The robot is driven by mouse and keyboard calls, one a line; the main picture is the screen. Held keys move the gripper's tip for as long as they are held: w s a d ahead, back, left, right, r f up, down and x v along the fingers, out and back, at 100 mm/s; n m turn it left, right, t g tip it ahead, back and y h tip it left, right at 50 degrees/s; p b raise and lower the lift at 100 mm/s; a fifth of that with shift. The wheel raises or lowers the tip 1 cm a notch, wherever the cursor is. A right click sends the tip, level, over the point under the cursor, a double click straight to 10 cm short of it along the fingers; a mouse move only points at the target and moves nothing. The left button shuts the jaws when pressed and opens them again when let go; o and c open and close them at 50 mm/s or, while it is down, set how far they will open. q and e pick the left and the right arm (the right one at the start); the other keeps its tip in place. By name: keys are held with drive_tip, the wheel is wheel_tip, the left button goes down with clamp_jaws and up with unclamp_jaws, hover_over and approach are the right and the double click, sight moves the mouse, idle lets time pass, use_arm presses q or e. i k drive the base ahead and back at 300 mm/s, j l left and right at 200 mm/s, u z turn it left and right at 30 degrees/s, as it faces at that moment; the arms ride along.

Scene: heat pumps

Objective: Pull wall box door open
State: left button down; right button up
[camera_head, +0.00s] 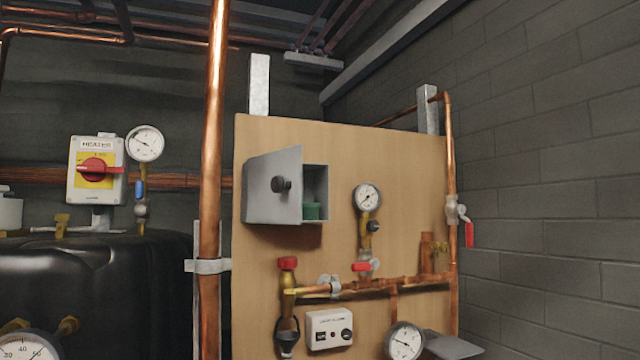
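The grey wall box (316,178) is mounted on the upper left of a wooden panel. Its door (262,187) stands partly open, swung out toward the left, with a dark round knob (281,184) on its face. A green object (312,210) sits inside at the bottom of the box. The door hides the left part of the box's inside. Neither of my grippers can be seen in the head view, and nothing visible is touching the door.
A vertical copper pipe (212,150) stands just left of the box, close to the open door. Below the box are a red-capped valve (288,264), copper piping and a white control box (330,329). A pressure gauge (367,197) is to its right.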

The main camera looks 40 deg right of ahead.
sight(275, 178)
drive_tip(key=z, duration=1.6)
drive_tip(key=i+l, duration=0.15)
drive_tip(key=l, duration=0.25)
drive_tip(key=i+l, duration=0.15)
drive_tip(key=l, duration=0.25)
